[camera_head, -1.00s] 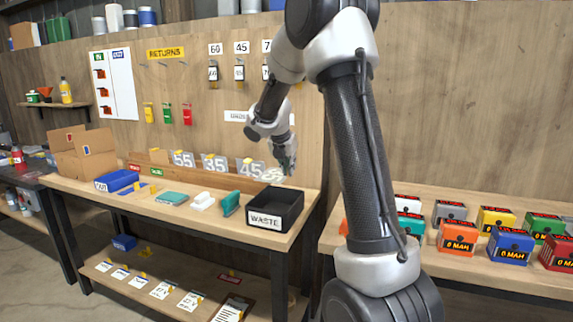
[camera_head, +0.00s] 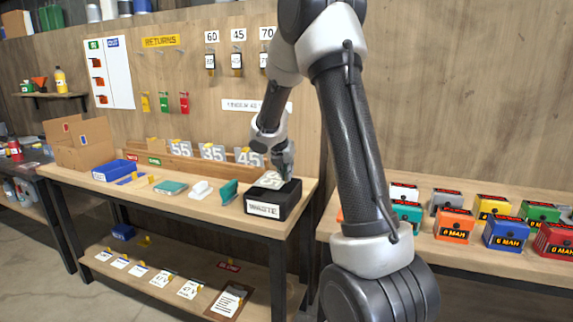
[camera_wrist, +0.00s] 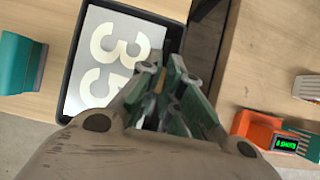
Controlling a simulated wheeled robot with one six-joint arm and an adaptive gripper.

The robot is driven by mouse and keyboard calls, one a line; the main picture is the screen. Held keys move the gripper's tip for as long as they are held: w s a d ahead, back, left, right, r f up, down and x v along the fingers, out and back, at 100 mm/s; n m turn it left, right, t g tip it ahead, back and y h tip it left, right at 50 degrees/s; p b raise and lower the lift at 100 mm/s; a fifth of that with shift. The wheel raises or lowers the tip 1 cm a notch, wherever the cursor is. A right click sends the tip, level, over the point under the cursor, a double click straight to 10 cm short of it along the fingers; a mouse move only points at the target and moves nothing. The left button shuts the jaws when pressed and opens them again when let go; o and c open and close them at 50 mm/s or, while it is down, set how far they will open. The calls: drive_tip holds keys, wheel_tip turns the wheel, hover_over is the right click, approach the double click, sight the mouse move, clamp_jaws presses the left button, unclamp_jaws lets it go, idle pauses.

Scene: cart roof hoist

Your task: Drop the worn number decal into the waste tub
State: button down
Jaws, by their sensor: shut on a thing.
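The worn number decal (camera_head: 270,180) is a pale grey sheet with white digits, which look like 35 in the wrist view (camera_wrist: 108,60). My gripper (camera_head: 286,172) is shut on one edge of it; its fingers also show in the wrist view (camera_wrist: 168,82). The black waste tub (camera_head: 285,207) stands at the right end of the left bench. The decal is over the tub's opening, with the tub's rim (camera_wrist: 68,68) around it in the wrist view. I cannot tell whether the decal touches the tub. My gripper hides part of the decal in the wrist view.
Several coloured battery boxes (camera_head: 503,232) sit on the right bench, past a gap between benches.

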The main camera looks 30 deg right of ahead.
drive_tip(key=shift+f, duration=0.5)
drive_tip(key=c, duration=1)
unclamp_jaws()
drive_tip(key=shift+c, duration=0.2)
drive_tip(key=shift+r, duration=0.1)
drive_tip(key=shift+r, duration=3.4)
drive_tip(key=shift+a+r, duration=0.1)
